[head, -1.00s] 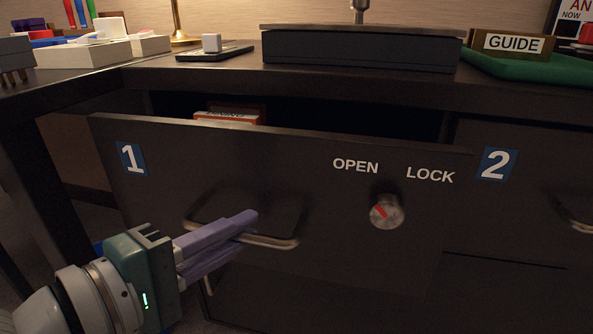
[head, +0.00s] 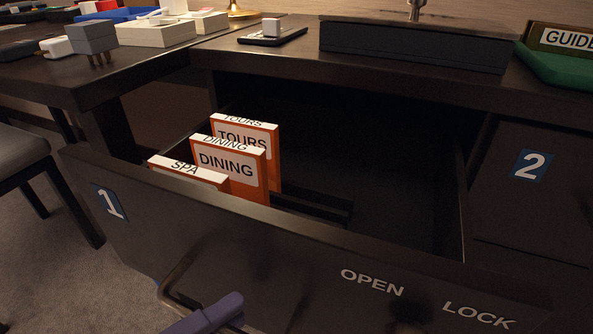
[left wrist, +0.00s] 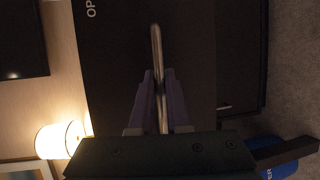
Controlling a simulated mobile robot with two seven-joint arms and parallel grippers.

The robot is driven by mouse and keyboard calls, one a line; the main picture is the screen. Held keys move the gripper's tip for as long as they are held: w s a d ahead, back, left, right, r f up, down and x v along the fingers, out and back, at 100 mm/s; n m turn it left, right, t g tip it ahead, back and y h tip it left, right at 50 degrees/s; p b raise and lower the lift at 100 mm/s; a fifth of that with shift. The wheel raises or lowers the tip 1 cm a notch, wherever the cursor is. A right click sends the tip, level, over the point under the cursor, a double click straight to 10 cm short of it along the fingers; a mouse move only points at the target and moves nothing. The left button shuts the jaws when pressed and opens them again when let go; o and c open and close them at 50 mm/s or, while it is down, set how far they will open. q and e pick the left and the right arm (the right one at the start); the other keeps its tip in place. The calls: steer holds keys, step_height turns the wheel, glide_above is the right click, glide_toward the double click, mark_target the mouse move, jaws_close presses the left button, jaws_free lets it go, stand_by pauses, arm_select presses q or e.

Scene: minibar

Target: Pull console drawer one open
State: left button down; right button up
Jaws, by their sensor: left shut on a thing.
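Console drawer one (head: 250,245) is pulled well out, with its front toward me, a "1" label (head: 109,202) at left and the words OPEN and LOCK at right. Its bar handle (head: 177,284) shows in part at the bottom of the head view. My left gripper (head: 222,310) is at the handle, partly cut off by the lower edge. In the left wrist view the purple fingers (left wrist: 161,95) are shut on the handle bar (left wrist: 157,55). My right gripper is not in view.
Orange-and-white boxes marked TOURS (head: 245,150), DINING (head: 229,168) and SPA (head: 188,173) stand in the drawer's left part; its right part looks empty. Drawer two (head: 530,200) is shut at right. A chair (head: 25,165) stands at left.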

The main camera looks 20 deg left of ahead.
arm_select(q)
steer(key=shift+s, duration=0.5)
steer(key=c, duration=0.9)
jaws_free()
steer(key=shift+s+a, duration=0.1)
steer(key=p+v, duration=0.2)
steer(key=v, duration=0.7)
steer(key=shift+s+a+r, duration=0.15)
steer(key=shift+s, duration=0.2)
